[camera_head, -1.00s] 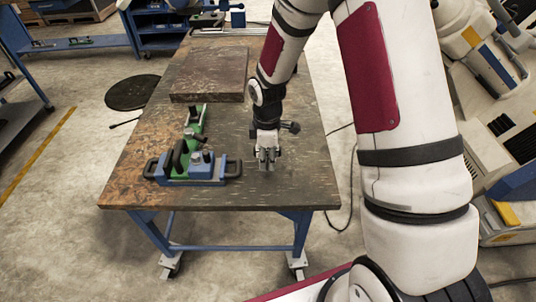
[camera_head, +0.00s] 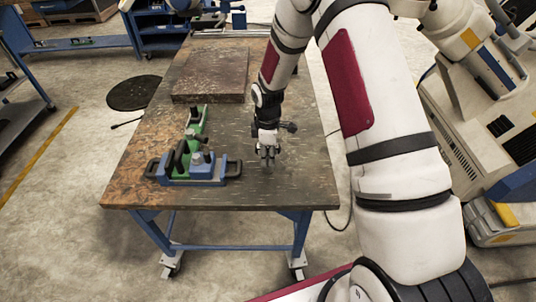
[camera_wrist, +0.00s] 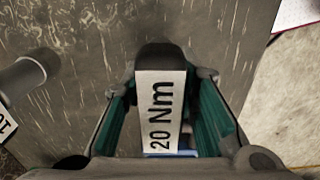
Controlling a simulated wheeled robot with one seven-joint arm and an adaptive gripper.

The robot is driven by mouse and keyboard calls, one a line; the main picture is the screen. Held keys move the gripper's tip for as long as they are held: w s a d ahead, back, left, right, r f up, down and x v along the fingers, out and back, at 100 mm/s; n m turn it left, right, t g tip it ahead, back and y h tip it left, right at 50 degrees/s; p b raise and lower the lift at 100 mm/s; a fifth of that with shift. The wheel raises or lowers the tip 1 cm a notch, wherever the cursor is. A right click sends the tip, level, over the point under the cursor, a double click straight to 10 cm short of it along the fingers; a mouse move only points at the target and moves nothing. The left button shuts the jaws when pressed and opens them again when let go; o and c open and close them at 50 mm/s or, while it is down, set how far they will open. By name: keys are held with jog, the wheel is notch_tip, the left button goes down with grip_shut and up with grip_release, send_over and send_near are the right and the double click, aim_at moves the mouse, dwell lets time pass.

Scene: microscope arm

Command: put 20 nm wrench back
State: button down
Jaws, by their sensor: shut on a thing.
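The 20 Nm wrench (camera_wrist: 160,105) shows in the wrist view as a dark end with a white label reading "20 Nm". It sits between the two green-padded fingers of my gripper (camera_head: 268,155), which is shut on it. The rest of the wrench is hidden below the gripper. In the head view my gripper hangs above the right part of the table, and the wrench is too small to make out there. A blue and green holder (camera_head: 192,168) with black handles stands on the table, left of my gripper and apart from it.
A grey cylinder (camera_wrist: 22,82) with a label, partly cut off, lies at the left of the wrist view. A flat brown board (camera_head: 211,75) lies at the back of the wooden table (camera_head: 235,195). The tabletop right of my gripper is bare.

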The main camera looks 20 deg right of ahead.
jog(key=shift+f, duration=0.1)
jog(key=c, duration=1.3)
grip_release()
